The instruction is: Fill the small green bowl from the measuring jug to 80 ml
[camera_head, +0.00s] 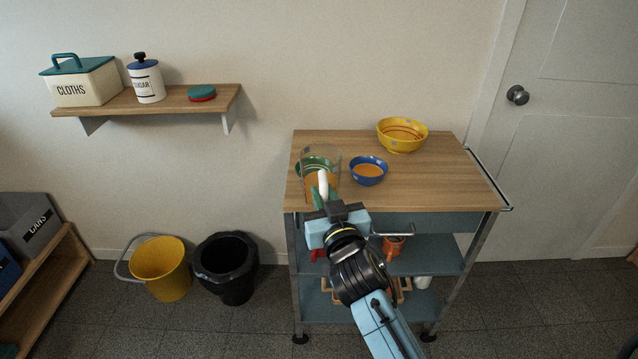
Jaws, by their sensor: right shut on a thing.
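The measuring jug (311,189) is clear, with a white handle and orange liquid in its lower part. It looks upright at the left front of the trolley top. My right gripper (325,194) is shut on the jug's handle. The small green bowl (298,168) is just behind the jug, partly hidden by it and partly seen through its clear wall. I cannot tell whether jug and bowl touch, nor how full the bowl is. My left gripper is not in view.
On the wooden trolley top (439,183) stand a blue bowl (369,170) with orange contents, right of the jug, and a yellow bowl (402,135) at the back. The right part of the top is clear. A yellow bucket (160,270) and black bin (226,268) stand left on the floor.

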